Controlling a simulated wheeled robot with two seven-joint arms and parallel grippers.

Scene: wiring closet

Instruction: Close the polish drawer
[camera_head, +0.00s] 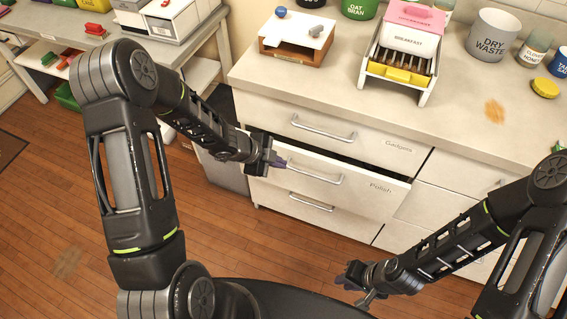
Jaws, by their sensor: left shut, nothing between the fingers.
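The white drawer labelled Polish (365,190) is pulled partly out of the cabinet, below the drawer labelled Gadgets (365,138). A dark gap shows along its top edge, and its contents cannot be made out. It has a silver bar handle (316,178). My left gripper (283,164) is shut, with its fingertips near the left part of the drawer front, close to the handle's left end. I cannot tell whether it touches. My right gripper (350,284) is over the floor, low and apart from the drawer; its jaw opening is unclear.
The counter (455,120) above holds a wooden box (293,50), a breakfast rack (400,68), a dry waste bin (491,36) and small jars. A third drawer (290,205) below looks shut. A grey bin (222,172) stands left of the cabinet. Wooden floor lies clear in front.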

